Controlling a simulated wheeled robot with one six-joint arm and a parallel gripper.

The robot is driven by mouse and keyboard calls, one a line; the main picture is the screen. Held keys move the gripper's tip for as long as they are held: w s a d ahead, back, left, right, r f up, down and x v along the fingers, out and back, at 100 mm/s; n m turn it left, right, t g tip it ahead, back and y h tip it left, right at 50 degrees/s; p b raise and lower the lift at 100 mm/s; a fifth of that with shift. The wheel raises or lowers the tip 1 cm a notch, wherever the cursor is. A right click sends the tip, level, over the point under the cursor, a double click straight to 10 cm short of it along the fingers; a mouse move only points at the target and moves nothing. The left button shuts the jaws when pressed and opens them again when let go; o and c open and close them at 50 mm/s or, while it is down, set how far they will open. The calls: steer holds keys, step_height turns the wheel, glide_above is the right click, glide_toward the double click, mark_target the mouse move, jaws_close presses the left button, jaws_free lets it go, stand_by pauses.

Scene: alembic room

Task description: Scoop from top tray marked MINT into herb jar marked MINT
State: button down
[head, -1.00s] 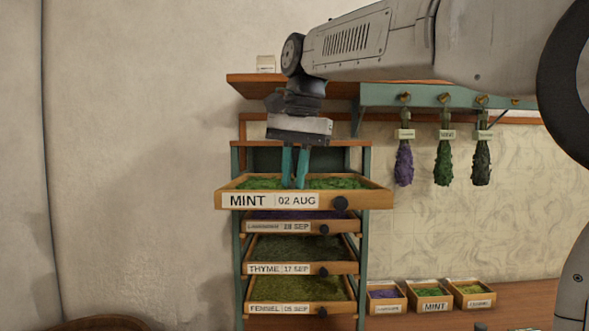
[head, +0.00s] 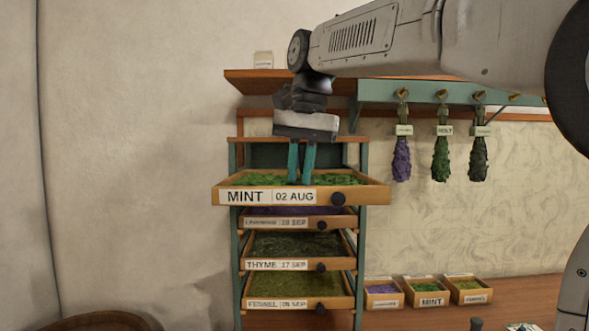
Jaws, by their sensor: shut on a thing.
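The top tray marked MINT (head: 365,196), dated 02 AUG, is pulled forward from the rack and holds green leaves. My gripper (head: 300,180) points down into it, its teal fingers close together near the middle. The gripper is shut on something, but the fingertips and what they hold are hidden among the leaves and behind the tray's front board.
Lower trays include THYME (head: 275,265) and FENNEL (head: 277,304). Three small wooden boxes stand on the counter at right, the middle one marked MINT (head: 431,301). Herb bundles (head: 441,160) hang from a teal rail. A round brown rim (head: 98,322) shows at bottom left.

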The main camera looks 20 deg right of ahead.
mark_target(304, 143)
steer(key=shift+s+d, duration=0.2)
steer(key=shift+d, duration=0.2)
steer(key=shift+r, duration=0.15)
steer(key=shift+r, duration=2.85)
